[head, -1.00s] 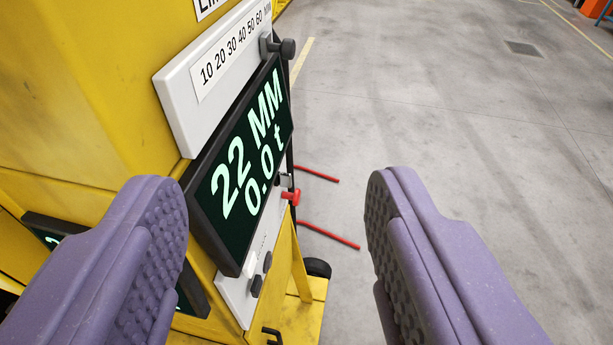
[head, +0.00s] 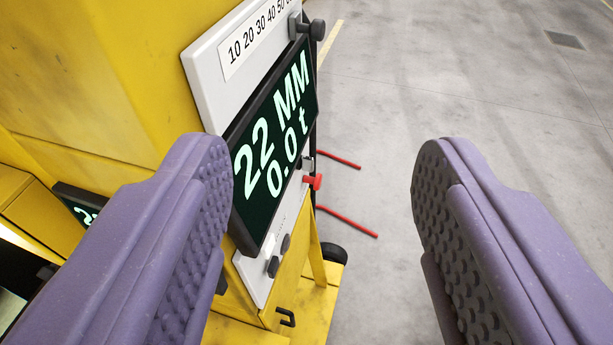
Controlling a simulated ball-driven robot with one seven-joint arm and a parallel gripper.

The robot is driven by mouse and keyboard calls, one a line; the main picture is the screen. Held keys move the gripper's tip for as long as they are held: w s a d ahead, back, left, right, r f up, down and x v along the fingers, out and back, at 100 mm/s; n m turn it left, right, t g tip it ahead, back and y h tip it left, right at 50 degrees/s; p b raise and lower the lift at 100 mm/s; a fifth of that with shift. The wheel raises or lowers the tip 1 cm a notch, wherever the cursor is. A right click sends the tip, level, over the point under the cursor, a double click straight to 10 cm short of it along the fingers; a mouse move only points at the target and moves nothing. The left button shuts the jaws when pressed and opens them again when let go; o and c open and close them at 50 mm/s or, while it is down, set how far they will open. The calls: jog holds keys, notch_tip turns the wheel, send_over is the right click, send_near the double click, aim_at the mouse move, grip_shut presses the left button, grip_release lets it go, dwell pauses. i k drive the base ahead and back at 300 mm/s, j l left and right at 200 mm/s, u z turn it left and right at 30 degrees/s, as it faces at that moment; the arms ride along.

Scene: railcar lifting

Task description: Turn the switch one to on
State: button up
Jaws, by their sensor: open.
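My gripper (head: 325,150) is open and empty, its two purple padded fingers wide apart in the foreground. Between and beyond them is a yellow machine with a tilted panel. A dark display (head: 275,145) there reads "22 MM" and "0.0 t". Below the display, small dark knobs (head: 272,266) sit on a white plate (head: 250,277), near the left finger's inner side. A red knob (head: 314,182) sticks out at the display's right lower edge. I cannot tell which of these is switch one, or its setting. No finger visibly touches a knob.
A white scale plate (head: 243,55) numbered from 10 upward, with a dark knob (head: 317,29), is above the display. A black handle (head: 287,318) is on the yellow body below. Red bars (head: 347,222) lie beyond on open grey floor, with a drain grate (head: 564,40) at upper right.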

aim_at(305, 163)
jog(key=i+l, duration=0.15)
jog(key=l, duration=0.3)
jog(key=i+l+u, duration=0.1)
jog(key=l, duration=0.35)
jog(key=i+l, duration=0.15)
jog(key=l, duration=0.3)
jog(key=u, duration=0.05)
